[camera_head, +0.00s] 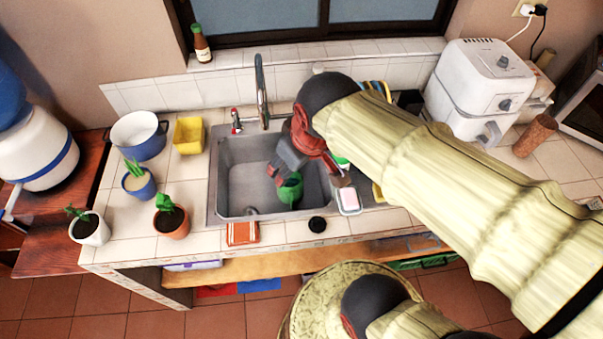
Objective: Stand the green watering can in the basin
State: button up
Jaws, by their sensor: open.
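The green watering can (290,189) is in the grey basin (240,185), toward its right half. I cannot tell whether it touches the basin floor or is fully upright. My gripper (285,172) is open just above and beside the can, over the basin. The gripper and wrist hide part of the can's upper side, so I cannot see whether a finger touches it. My arm comes in from the right and covers the basin's far right corner.
A faucet (262,92) rises behind the basin. A soap dish (348,201), black lid (317,224) and orange cloth (242,233) lie near the rim. An air fryer (480,85) stands right.

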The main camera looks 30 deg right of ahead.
jog(key=s, duration=0.1)
jog(key=s+r+m, duration=0.1)
jog(key=s, duration=0.1)
jog(key=s+r+m+t, duration=0.1)
jog(key=s, duration=0.1)
jog(key=shift+a+r, duration=0.1)
jog(key=shift+a, duration=0.3)
notch_tip(320, 180, down, 4)
jog(key=b, duration=0.4)
dwell(0.4)
